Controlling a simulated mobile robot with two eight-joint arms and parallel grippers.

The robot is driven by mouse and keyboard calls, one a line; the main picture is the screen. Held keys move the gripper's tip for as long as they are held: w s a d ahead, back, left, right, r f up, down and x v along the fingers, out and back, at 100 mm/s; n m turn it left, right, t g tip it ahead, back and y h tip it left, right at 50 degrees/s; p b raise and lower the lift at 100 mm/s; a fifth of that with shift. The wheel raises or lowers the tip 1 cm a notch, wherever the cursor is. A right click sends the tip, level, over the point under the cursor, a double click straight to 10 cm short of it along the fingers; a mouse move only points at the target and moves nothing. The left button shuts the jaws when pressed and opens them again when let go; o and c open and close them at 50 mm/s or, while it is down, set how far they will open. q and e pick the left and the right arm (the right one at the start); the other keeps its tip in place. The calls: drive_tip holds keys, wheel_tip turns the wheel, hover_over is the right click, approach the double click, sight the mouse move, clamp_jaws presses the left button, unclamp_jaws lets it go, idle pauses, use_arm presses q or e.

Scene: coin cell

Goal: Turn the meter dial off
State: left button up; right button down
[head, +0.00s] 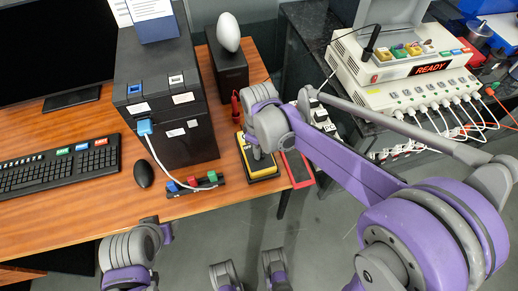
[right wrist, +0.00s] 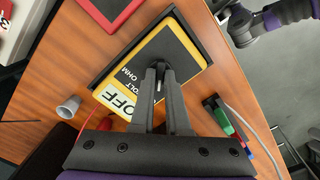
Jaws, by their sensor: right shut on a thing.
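The yellow meter (right wrist: 180,45) sits in a dark tray on the wooden desk. It shows the labels OFF, VOLT and OHM in the right wrist view. In the head view the meter (head: 244,148) is partly behind my right arm. My right gripper (right wrist: 161,80) points down at the meter's face and is shut on the dial there. The fingers hide nearly all of the dial, so its setting cannot be read. My left gripper (head: 160,229) is at the lower left in the head view, off the desk's front edge; its fingers cannot be made out.
A red-rimmed tray (head: 297,168) lies beside the meter. A rack with blue, red and green pieces (head: 193,184) lies at the desk's front, near a mouse (head: 144,173). A black box (head: 165,95) stands behind.

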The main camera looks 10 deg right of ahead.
drive_tip(key=c, duration=0.9)
unclamp_jaws()
wheel_tip(320, 180, up, 11)
drive_tip(key=p, duration=0.1)
drive_tip(key=shift+p, duration=0.4)
drive_tip(key=shift+f, duration=0.1)
